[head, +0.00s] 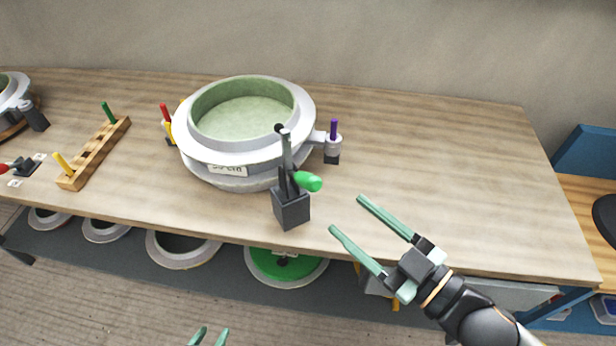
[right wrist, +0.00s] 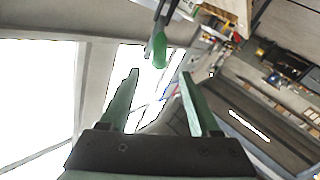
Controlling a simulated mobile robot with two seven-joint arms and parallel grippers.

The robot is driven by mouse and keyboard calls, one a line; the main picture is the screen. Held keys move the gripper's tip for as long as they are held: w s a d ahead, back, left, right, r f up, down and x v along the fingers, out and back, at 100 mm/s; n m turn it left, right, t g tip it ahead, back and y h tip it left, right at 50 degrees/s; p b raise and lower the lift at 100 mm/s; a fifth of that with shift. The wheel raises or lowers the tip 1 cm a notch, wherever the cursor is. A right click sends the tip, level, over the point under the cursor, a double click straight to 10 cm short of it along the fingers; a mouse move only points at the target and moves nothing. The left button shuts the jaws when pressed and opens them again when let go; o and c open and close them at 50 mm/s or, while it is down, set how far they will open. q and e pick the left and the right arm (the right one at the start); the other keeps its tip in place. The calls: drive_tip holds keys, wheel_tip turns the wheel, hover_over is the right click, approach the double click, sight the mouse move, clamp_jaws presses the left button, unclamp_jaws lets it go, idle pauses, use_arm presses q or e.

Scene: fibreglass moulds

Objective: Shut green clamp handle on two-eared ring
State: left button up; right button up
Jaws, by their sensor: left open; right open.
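The two-eared ring (head: 228,150) is a light grey mould ring with a pale green inside, lying on the wooden table. A toggle clamp on a dark block (head: 291,208) stands at its front, with its arm up. Its green clamp handle (head: 307,181) sticks out to the right; it also shows in the right wrist view (right wrist: 159,50), ahead of the fingers. My right gripper (head: 345,213) is open and empty, right of the handle and apart from it. It also shows in the right wrist view (right wrist: 160,78). My left gripper (head: 213,333) is open at the bottom edge, only its fingertips showing.
A purple-handled clamp (head: 334,141) stands at the ring's right ear. Red and yellow handles (head: 166,120) stand at its left. A wooden rack (head: 95,154) holds a green and a yellow peg. The table's right side is clear. Several moulds lie below.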

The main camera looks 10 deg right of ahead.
sight(319, 190)
drive_tip(key=p+x, duration=0.2)
drive_tip(key=x, duration=0.6)
drive_tip(key=shift+w+a+r, duration=0.15)
drive_tip(key=shift+w+a, duration=0.05)
drive_tip(key=shift+w, duration=0.15)
drive_tip(key=shift+x, duration=1)
clamp_jaws()
drive_tip(key=shift+p, duration=0.3)
